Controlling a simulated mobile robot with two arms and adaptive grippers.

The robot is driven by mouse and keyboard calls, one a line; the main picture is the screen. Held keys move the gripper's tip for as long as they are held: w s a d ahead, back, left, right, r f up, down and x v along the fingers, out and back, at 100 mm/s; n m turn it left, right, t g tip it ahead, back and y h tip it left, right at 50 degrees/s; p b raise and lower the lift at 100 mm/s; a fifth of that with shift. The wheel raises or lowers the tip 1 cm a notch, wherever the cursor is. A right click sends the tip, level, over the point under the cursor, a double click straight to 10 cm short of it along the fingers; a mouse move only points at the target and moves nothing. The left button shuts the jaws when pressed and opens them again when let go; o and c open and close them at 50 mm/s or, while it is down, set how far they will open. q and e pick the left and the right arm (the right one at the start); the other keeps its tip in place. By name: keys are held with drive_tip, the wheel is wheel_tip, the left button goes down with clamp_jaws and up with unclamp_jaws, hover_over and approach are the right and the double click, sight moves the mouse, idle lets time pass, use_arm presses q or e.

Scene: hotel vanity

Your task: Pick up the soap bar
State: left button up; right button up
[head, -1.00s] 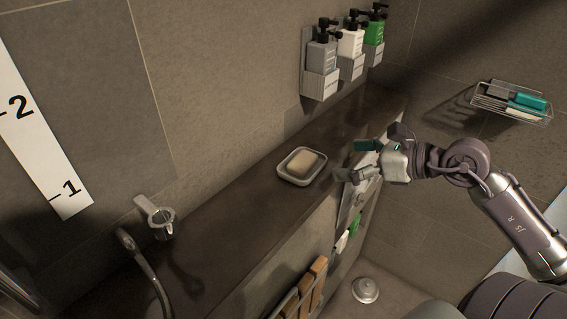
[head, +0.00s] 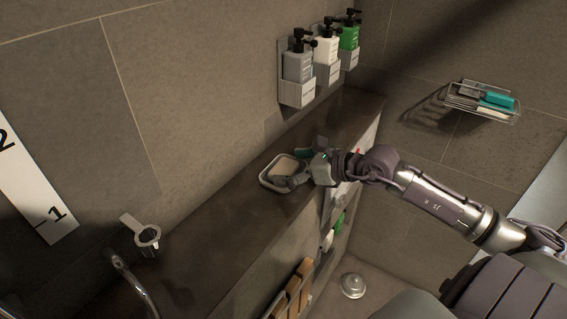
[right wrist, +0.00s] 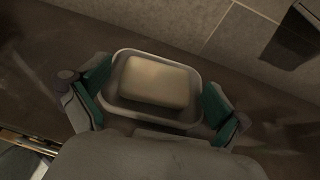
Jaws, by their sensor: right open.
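The cream soap bar (head: 283,168) lies in a pale rectangular soap dish (head: 267,183) on the dark counter. My right gripper (head: 298,168) is at the dish's right side in the head view, partly covering the dish. In the right wrist view the soap bar (right wrist: 155,82) sits in the dish (right wrist: 190,122), between the open green-padded fingers of my right gripper (right wrist: 152,98). One finger is on each side of the dish. Nothing is held. Whether the fingers touch the dish cannot be told. My left gripper is not in view.
Several pump bottles (head: 327,47) hang in wall holders above the counter (head: 215,215). A wire rack (head: 482,102) is on the right wall. The counter left of the dish is clear.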

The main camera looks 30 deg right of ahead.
drive_tip(key=shift+w+a+f, duration=0.15)
drive_tip(key=shift+w+a, duration=0.1)
drive_tip(key=shift+w, duration=0.35)
drive_tip(key=shift+a+f, duration=0.1)
drive_tip(key=shift+f, duration=0.05)
drive_tip(key=shift+s, duration=0.15)
drive_tip(key=c, duration=1)
drive_tip(key=shift+f, duration=0.15)
drive_tip(key=shift+c, duration=0.4)
